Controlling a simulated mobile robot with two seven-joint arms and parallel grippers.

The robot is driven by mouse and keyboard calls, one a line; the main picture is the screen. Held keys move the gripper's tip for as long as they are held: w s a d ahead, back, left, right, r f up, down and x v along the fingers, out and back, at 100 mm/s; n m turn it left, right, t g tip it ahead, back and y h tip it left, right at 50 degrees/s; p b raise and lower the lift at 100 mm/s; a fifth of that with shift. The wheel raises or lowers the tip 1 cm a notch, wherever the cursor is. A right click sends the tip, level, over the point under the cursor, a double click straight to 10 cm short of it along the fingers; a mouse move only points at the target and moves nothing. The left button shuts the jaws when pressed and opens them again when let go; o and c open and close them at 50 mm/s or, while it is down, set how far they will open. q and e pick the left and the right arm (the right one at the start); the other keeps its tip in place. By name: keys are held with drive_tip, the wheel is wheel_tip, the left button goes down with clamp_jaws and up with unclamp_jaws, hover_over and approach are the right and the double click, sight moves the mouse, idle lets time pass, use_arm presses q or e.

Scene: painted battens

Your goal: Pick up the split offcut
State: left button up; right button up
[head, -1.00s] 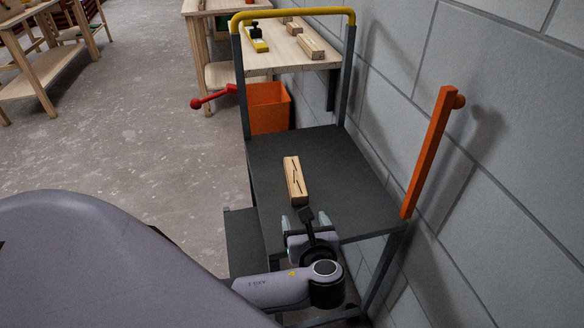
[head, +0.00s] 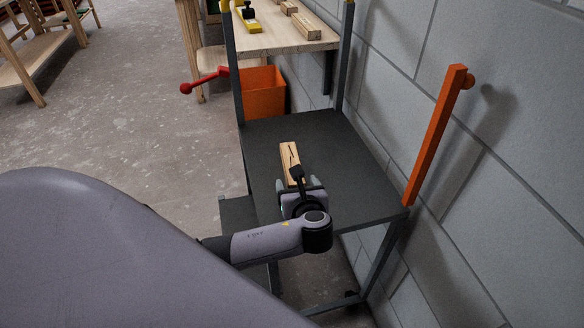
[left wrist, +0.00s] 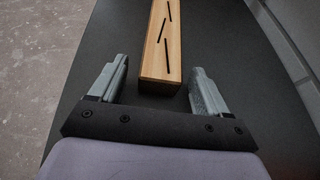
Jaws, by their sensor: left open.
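The split offcut (head: 288,158) is a short pale wooden block with dark cracks along its top. It lies flat on the dark grey platform (head: 345,167). In the left wrist view the offcut (left wrist: 164,45) runs away from me, its near end just ahead of and between the finger lines. My left gripper (head: 297,184) is open and empty at the near end of the block, with a finger to each side; its fingers also show in the left wrist view (left wrist: 156,88). In the head view my gripper hides part of the block's near end. My right gripper is not in view.
A block wall (head: 510,150) with an orange batten (head: 436,135) stands close on the right. An orange bin (head: 263,97) and a wooden bench (head: 275,42) with several pieces stand behind. A red-knobbed lever (head: 205,80) sticks out left. The platform around the offcut is clear.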

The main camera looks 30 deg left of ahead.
use_arm(q)
drive_tip(key=shift+c, duration=0.3)
drive_tip(key=c, duration=1.1)
drive_tip(key=shift+r, duration=0.1)
